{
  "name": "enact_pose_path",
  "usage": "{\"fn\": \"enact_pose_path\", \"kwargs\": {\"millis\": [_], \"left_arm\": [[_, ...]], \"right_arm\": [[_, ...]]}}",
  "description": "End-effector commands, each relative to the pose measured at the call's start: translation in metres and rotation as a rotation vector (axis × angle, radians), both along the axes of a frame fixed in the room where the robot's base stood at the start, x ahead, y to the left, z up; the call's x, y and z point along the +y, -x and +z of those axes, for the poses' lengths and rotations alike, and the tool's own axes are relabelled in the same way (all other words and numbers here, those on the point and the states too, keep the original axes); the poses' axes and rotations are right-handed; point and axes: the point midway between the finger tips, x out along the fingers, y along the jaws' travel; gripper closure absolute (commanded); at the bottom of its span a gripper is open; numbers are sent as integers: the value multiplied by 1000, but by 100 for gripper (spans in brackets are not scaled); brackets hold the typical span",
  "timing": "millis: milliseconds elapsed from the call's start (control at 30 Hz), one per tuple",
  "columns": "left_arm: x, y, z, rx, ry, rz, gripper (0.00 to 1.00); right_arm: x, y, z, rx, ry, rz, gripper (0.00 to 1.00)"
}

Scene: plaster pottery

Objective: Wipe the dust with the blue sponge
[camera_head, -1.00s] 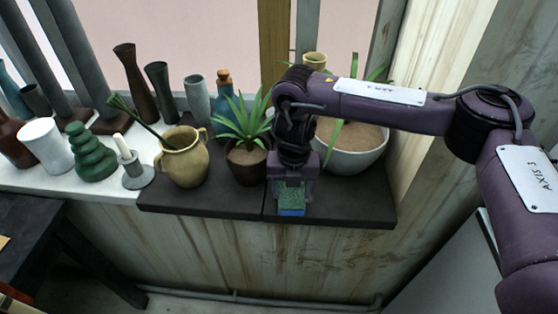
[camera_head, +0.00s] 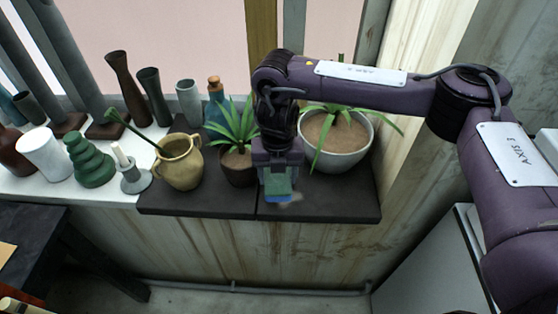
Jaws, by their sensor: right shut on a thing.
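My right gripper (camera_head: 278,180) points down over the dark grey slab on the sill and is shut on the sponge (camera_head: 279,190). The sponge shows a green upper part and a blue lower edge; the jaws hide part of it. It is low at the slab, but I cannot tell if it touches. A small, pale brown dust patch (camera_head: 292,199) shows beside the sponge's lower right on the dark slab (camera_head: 330,205). Any dust under the sponge is hidden. My left gripper is not in view.
A dark pot with a spiky plant (camera_head: 238,167) stands just left of the gripper. A white bowl planter (camera_head: 348,155) stands close behind right. A tan jug (camera_head: 181,163) and several vases stand further left. The slab's right front is clear.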

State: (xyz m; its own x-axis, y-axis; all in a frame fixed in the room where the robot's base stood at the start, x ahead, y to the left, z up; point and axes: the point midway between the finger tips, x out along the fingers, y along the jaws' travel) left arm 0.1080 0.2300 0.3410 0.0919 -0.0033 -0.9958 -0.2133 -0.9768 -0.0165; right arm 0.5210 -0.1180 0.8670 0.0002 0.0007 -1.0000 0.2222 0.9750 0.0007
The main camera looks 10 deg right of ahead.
Motion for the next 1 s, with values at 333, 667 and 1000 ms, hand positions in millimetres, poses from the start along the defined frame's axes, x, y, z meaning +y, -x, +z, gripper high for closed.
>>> {"fn": "enact_pose_path", "kwargs": {"millis": [333,667,1000], "left_arm": [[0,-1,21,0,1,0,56],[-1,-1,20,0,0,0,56],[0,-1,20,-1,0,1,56]], "right_arm": [[3,1,19,0,0,0,61],[3,1,18,0,0,-1,61],[-1,1,22,-2,0,-110,61]]}}
